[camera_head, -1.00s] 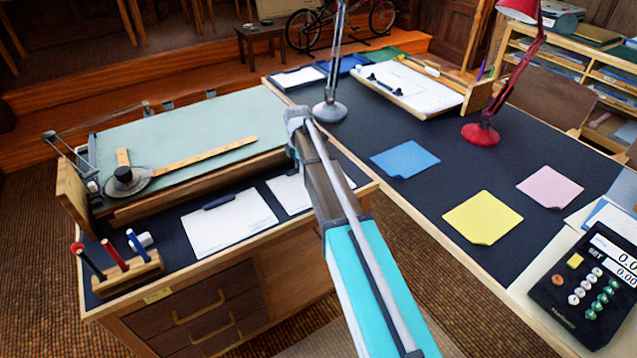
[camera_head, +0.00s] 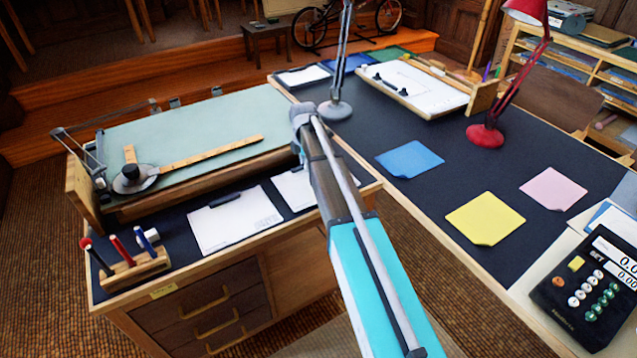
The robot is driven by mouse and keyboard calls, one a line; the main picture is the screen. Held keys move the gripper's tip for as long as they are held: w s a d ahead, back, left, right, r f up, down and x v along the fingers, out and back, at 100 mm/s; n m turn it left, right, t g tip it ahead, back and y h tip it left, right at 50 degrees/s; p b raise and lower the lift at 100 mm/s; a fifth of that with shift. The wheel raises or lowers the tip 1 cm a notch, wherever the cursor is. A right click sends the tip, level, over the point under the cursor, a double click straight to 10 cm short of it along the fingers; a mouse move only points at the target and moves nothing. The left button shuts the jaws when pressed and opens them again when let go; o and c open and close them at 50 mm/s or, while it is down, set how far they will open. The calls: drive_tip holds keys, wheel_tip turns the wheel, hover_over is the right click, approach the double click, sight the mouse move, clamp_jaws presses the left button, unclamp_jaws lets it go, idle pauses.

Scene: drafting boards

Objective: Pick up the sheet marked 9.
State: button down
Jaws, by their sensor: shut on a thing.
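No number 9 can be read on any sheet. A blue sheet (camera_head: 409,159), a yellow sheet (camera_head: 485,219) and a pink sheet (camera_head: 553,188) lie flat and apart on the dark desk top, and no marks show on them. A white sheet under a black clip (camera_head: 235,220) lies on the left desk, with faint print too small to read. A second white sheet (camera_head: 291,188) beside it is partly covered by my arm. My arm crosses the middle of the view up to a grey joint. My gripper's fingers do not show, nor anything held in them.
A drafting board (camera_head: 215,140) with a wooden rule stands on the left desk, behind a pen stand (camera_head: 135,270). A red lamp (camera_head: 485,136), a grey lamp (camera_head: 335,110) and a calculator (camera_head: 588,290) stand on the right desk. Dark surface is clear around the coloured sheets.

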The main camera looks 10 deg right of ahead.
drive_tip(key=shift+r, duration=0.1)
drive_tip(key=shift+s+d+r+p, duration=0.1)
drive_tip(key=shift+s+r+p, duration=0.15)
drive_tip(key=shift+r+p, duration=1.25)
drive_tip(key=shift+s+d+r+p, duration=0.1)
drive_tip(key=shift+s+r+p, duration=0.1)
drive_tip(key=shift+r+p, duration=1.3)
drive_tip(key=shift+f, duration=0.1)
